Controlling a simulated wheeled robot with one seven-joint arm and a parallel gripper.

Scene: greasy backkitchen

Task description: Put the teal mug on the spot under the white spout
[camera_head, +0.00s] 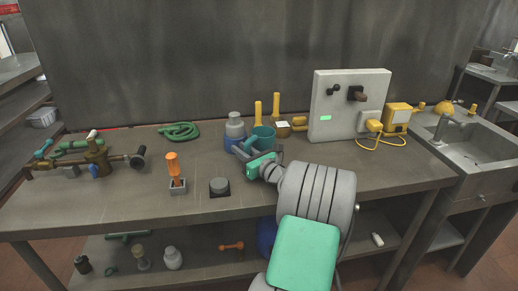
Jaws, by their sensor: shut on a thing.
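The teal mug (263,134) is at the middle of the bench, in front of the yellow-handled items. My gripper (246,148) is at the mug's near left side and is shut on it. My arm hides the mug's lower part, so I cannot tell whether its base touches the bench. I cannot make out a white spout for certain. The spot under a spout is not distinguishable.
A blue-grey bottle (235,131) stands close to my gripper's left. A grey panel box (345,105) stands right of the mug. The front-left bench top is clear.

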